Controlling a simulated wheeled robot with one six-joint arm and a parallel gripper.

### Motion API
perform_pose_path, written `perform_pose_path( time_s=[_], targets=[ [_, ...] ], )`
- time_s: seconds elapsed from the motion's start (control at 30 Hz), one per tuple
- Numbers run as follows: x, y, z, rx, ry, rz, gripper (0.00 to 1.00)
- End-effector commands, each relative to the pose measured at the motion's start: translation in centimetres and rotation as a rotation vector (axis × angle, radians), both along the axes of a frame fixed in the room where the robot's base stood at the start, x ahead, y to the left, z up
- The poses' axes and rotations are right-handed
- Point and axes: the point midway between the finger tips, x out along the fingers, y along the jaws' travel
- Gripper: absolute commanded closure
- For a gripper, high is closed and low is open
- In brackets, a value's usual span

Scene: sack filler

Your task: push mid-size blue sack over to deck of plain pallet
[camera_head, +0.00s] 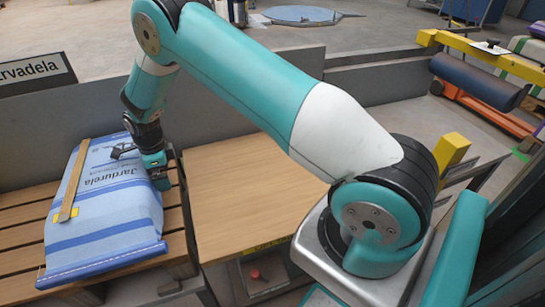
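The blue sack (110,222), light blue with darker stripes and the print "Jardurela", lies flat on the slatted wooden pallet (20,238) at the left. A thin wooden strip (75,185) and a small yellow patch show along the sack's left side. My gripper (155,172) is low at the sack's upper right edge, against or just over it; I cannot tell whether it touches. Its fingers are too small and partly hidden to tell open from shut. A small dark shape on the sack beside it is unclear.
A bare wooden board or table top (240,195) lies right of the pallet, with a red knob (255,274) below its front edge. A grey low wall (225,105) runs behind. A sign (36,72) reading "rvadela" stands at the back left. A roller frame (480,82) is at the right.

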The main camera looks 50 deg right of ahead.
Motion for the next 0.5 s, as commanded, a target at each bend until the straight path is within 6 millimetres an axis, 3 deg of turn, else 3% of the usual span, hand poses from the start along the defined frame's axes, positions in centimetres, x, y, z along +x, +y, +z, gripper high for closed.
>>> perform_pose_path(
  time_s=[0.5],
  targets=[
    [2.9,5.2,-0.2,0.001,-0.004,0.004,0.0]
  ],
)
